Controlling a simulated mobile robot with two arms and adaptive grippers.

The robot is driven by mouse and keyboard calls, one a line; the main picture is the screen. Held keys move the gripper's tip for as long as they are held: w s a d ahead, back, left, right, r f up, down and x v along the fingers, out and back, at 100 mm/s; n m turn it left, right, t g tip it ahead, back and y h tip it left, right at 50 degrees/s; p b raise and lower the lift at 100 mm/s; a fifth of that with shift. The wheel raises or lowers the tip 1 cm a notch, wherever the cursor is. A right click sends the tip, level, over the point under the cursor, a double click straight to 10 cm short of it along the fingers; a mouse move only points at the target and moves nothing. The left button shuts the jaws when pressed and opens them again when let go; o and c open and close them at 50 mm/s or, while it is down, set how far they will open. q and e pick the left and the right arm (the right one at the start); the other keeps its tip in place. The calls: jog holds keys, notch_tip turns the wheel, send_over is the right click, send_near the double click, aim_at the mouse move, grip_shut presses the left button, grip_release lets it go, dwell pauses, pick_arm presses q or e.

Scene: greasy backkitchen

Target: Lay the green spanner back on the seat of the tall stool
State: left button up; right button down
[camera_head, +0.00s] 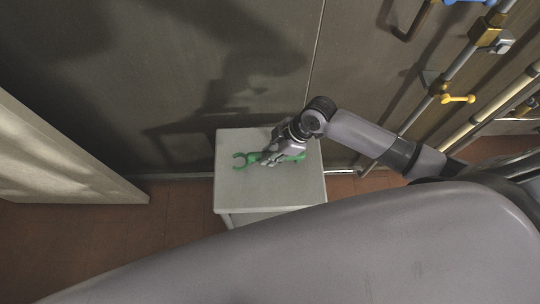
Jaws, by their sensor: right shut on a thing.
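The green spanner (243,159) shows over the pale square seat of the tall stool (285,188), its open jaw end pointing left. My right gripper (268,160) is shut on the spanner near its middle, and part of the handle shows to the right of the fingers. The spanner lies roughly level, on or just above the seat; I cannot tell whether it touches. The fingers hide part of its middle. My left gripper is not in view.
A dark wall (150,80) stands right behind the stool. Pipes with brass fittings and a yellow valve handle (458,98) run along the right. A pale panel (60,150) stands at the left. Reddish tiled floor (120,235) shows between it and the stool.

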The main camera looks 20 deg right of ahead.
jog(key=shift+f, duration=1.2)
jog(key=c, duration=1.4)
grip_release()
jog(key=shift+f, duration=0.1)
jog(key=shift+o, duration=0.2)
jog(key=v, duration=1.2)
jog(key=shift+p, duration=0.3)
